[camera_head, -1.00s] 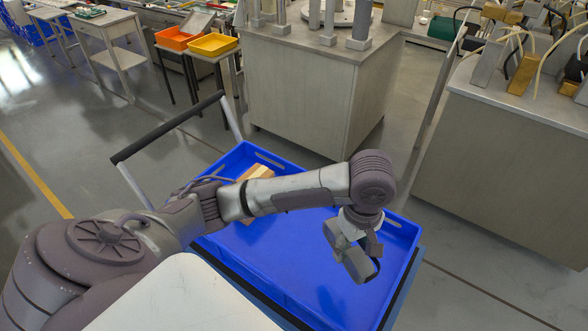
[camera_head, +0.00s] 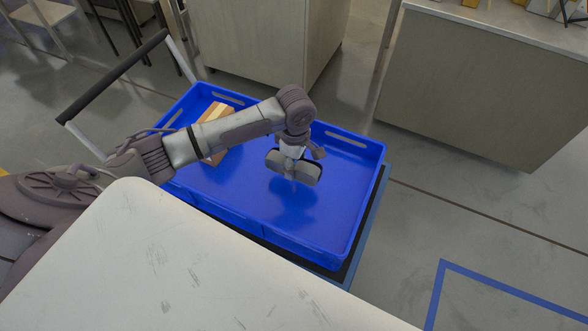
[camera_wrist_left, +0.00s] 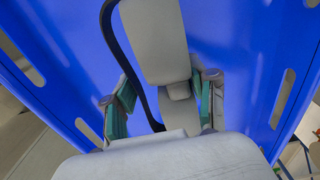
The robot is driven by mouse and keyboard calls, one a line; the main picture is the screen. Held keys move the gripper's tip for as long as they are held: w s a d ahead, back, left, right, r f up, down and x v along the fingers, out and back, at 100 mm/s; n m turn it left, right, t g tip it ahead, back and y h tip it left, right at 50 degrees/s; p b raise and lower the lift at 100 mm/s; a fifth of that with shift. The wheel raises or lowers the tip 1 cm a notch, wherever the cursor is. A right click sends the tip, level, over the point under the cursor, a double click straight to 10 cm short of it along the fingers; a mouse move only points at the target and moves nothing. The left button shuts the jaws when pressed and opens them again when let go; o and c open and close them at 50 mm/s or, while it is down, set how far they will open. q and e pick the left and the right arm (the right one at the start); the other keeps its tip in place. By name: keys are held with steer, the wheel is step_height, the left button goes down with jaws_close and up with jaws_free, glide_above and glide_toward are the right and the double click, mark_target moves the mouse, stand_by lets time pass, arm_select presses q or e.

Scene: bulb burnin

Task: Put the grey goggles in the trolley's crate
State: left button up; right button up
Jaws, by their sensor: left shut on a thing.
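The grey goggles (camera_head: 292,167) hang from my left gripper (camera_head: 293,152) over the blue crate (camera_head: 335,245) of the trolley. In the left wrist view the goggles (camera_wrist_left: 155,40) show as pale grey pads with a dark strap, between the two green-padded fingers of the left gripper (camera_wrist_left: 160,95). The left gripper is shut on them. Blue crate floor (camera_wrist_left: 60,35) lies beyond them, and the goggles look clear of it, with a shadow below. My right gripper is not in view.
A wooden block (camera_head: 213,135) lies in the crate's far left part. The trolley's black push handle (camera_head: 110,75) rises at the left. A white worn tabletop (camera_head: 170,270) fills the near foreground. Grey cabinets (camera_head: 270,40) stand behind. The crate's right half is mostly free.

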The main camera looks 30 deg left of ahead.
arm_select(q)
steer(key=shift+a+f, duration=0.1)
steer(key=shift+f, duration=2)
steer(key=o, duration=1.2)
steer(key=shift+f, duration=0.1)
steer(key=shift+c, duration=0.2)
step_height(320, 180, up, 12)
steer(key=shift+r, duration=0.2)
